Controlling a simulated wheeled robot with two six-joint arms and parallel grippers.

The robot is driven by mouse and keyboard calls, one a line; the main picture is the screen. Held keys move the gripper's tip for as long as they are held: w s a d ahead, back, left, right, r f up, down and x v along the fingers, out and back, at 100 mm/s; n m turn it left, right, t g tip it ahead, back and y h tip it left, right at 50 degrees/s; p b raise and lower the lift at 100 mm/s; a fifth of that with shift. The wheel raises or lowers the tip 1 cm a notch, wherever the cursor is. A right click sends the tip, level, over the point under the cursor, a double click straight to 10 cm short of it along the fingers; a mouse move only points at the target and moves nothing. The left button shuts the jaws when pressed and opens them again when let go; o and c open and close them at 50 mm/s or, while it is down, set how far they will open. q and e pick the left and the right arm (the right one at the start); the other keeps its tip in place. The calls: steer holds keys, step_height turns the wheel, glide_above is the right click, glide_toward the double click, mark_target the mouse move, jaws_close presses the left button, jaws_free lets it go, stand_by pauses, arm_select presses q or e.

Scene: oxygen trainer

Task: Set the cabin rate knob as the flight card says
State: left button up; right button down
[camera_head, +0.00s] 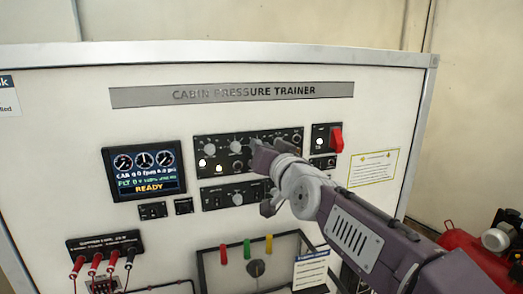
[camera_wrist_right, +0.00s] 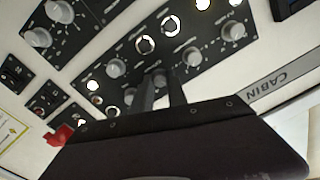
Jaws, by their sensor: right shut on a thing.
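The trainer's upper black control panel (camera_head: 216,146) carries several grey knobs and lit round lamps. My right gripper (camera_head: 258,152) reaches in from the right and is at this panel, hiding part of it. In the right wrist view, which is turned over, its two dark fingers (camera_wrist_right: 161,92) are shut on a grey knob (camera_wrist_right: 159,79), mostly hidden between them. The knob's label and pointer cannot be read. A white card with a blue header (camera_head: 311,269) hangs at the lower right; its text is too small to read. My left gripper is not in view.
A screen (camera_head: 145,171) shows dials and "READY". A red handle (camera_head: 337,139) stands out right of the panel. A lower panel (camera_head: 232,194) has another knob. Coloured tags (camera_head: 246,248) and red plugs with cables (camera_head: 96,262) sit below. Red equipment (camera_head: 478,252) stands at the right.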

steer(key=shift+f+m+b, duration=0.15)
steer(key=shift+m+b, duration=0.3)
steer(key=shift+m, duration=2.85)
steer(key=c, duration=1.5)
jaws_free()
steer(key=shift+o, duration=0.9)
steer(key=shift+s, duration=0.1)
